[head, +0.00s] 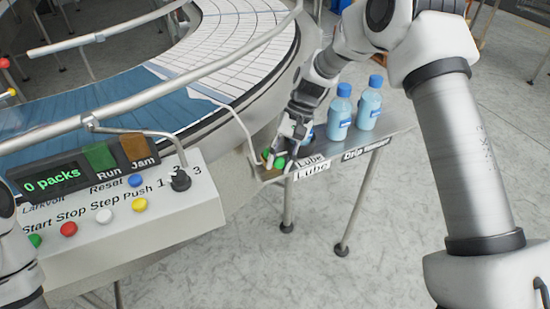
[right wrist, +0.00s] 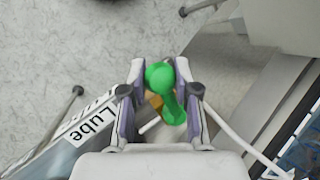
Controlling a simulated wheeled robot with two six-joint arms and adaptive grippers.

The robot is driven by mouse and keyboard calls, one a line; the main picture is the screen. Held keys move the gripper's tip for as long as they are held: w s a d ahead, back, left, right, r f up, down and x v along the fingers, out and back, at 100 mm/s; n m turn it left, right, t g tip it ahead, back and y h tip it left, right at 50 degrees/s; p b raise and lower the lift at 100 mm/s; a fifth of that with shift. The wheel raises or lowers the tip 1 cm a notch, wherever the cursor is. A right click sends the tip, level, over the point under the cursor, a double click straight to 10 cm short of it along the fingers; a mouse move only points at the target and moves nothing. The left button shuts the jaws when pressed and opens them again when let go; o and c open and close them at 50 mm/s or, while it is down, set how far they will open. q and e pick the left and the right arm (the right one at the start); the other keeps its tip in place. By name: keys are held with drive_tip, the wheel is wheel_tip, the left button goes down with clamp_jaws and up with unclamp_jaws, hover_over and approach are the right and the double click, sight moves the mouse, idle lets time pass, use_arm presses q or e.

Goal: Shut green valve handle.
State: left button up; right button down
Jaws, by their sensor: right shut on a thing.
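The green valve handle (head: 279,163) is at the near-left end of a narrow metal shelf, by the "Lube" label (head: 312,170). In the right wrist view the handle (right wrist: 173,108) has a round knob at one end and lies between the two fingers. My right gripper (head: 284,152) is shut on the handle; it also shows in the right wrist view (right wrist: 160,88). Part of the valve is hidden behind the fingers. Only a piece of my left arm shows at the left edge; its gripper is out of sight.
Blue-capped bottles (head: 340,112) stand on the shelf (head: 385,138) just right of my right gripper. The curved conveyor (head: 240,75) with metal rails is behind and left. A control panel (head: 150,215) with buttons stands front left. Open floor lies to the right.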

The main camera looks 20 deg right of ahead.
drive_tip(key=shift+s+d+f+n+g, duration=0.2)
drive_tip(key=shift+n+g, duration=0.1)
drive_tip(key=shift+n, duration=0.1)
drive_tip(key=c, duration=0.8)
unclamp_jaws()
drive_tip(key=shift+c, duration=0.2)
drive_tip(key=shift+w+r, duration=0.1)
drive_tip(key=shift+r, duration=0.1)
wheel_tip(320, 180, up, 10)
drive_tip(key=shift+f, duration=0.1)
